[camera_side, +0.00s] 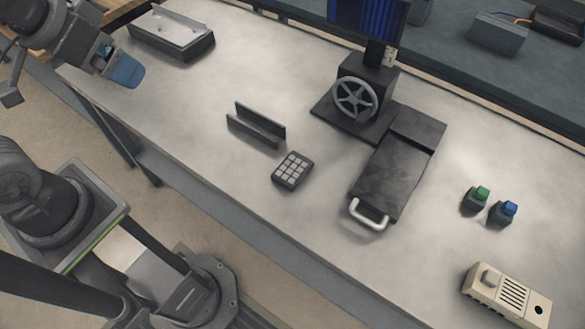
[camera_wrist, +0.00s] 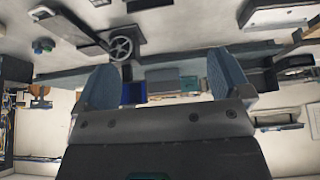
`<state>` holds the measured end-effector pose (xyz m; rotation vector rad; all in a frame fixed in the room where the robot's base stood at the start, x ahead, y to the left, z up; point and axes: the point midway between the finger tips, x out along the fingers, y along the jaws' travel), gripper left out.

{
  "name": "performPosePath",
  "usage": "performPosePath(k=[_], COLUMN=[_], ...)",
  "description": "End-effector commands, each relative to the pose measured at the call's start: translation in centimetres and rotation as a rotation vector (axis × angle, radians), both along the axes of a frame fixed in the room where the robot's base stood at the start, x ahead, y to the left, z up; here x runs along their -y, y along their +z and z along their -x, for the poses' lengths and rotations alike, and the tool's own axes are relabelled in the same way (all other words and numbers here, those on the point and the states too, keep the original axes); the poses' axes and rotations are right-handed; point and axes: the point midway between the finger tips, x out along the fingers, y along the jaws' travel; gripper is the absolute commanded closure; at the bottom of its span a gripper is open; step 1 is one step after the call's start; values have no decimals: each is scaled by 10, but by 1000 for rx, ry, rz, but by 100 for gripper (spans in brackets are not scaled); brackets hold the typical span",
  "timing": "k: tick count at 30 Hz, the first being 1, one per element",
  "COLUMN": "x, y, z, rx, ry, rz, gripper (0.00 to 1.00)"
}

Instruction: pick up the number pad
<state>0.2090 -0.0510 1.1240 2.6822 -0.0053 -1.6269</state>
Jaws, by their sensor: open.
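The number pad (camera_side: 292,170) is a small dark block with light square keys. My gripper (camera_side: 122,72) is at the upper left of the side view, well away from the number pad and near the table's left end. In the wrist view my gripper (camera_wrist: 164,85) shows two blue-grey fingers spread apart with nothing between them. I cannot make out the number pad's keys in the wrist view.
A dark channel-shaped holder (camera_side: 256,126) stands just behind the number pad. A machine with a handwheel (camera_side: 355,98) and a flat dark box with a white handle (camera_side: 369,213) are to its right. A tray (camera_side: 170,38) sits at the far left. The table in front of the pad is clear.

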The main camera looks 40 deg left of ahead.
Motion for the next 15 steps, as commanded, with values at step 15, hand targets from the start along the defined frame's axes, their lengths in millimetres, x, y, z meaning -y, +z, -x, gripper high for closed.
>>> performPosePath(k=[15], x=[92], y=[-46], z=[-122], rx=[-276], ry=[-21], rz=[47], gripper=[4])
